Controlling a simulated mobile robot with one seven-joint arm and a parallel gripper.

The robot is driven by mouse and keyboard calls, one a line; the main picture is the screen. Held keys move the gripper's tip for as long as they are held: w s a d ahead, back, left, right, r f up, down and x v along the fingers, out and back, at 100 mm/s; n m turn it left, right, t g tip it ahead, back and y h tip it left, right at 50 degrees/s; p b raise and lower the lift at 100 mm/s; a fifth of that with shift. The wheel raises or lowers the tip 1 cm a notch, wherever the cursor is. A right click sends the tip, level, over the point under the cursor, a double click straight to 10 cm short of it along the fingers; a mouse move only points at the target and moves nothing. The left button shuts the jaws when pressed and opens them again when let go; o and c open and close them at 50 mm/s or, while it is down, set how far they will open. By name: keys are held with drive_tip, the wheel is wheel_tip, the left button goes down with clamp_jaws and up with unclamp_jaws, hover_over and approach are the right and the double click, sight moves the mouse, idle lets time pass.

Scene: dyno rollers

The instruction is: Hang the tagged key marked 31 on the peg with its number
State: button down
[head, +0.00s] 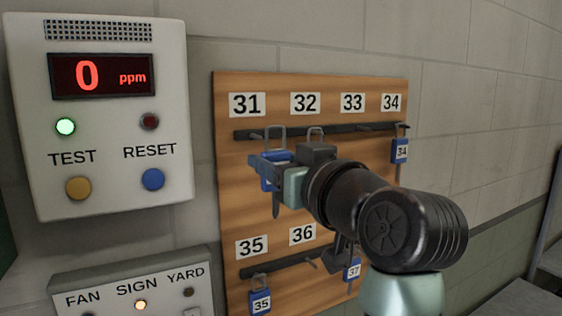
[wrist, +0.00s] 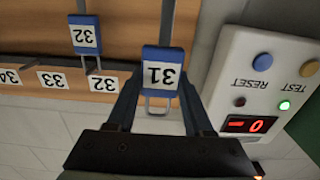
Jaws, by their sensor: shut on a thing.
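The blue tag marked 31 (wrist: 160,72) is between the fingers of my gripper (wrist: 160,88), which is shut on it; the wrist view shows it upside down. In the head view, my gripper (head: 272,165) holds this tag (head: 268,183) upright in front of the board, with its wire loop (head: 275,131) above and its key below. The loop is near the upper rail, just right of the peg under label 31 (head: 247,104). I cannot tell whether loop and peg touch. That peg's tip is not clear in the wrist view.
The wooden board (head: 225,200) has two peg rails. Tag 32 (wrist: 84,36) hangs beside the held tag, mostly behind my gripper in the head view. Tags 34 (head: 400,151), 35 (head: 261,302) and 37 (head: 352,270) also hang there. A gas panel (head: 115,190) is at left.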

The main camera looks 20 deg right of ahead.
drive_tip(key=shift+w+a+f+p, duration=0.1)
drive_tip(key=shift+w+p, duration=0.1)
drive_tip(key=shift+w, duration=1.35)
drive_tip(key=shift+w+a+f+p, duration=0.1)
drive_tip(key=shift+w+p, duration=0.1)
drive_tip(key=shift+w, duration=1.35)
drive_tip(key=shift+w+f, duration=0.55)
drive_tip(key=shift+w, duration=0.2)
drive_tip(key=shift+c, duration=1)
unclamp_jaws()
drive_tip(key=shift+d+b, duration=0.1)
drive_tip(key=shift+b, duration=0.2)
drive_tip(key=s+b, duration=0.6)
drive_tip(key=s, duration=0.7)
drive_tip(key=shift+d, duration=0.2)
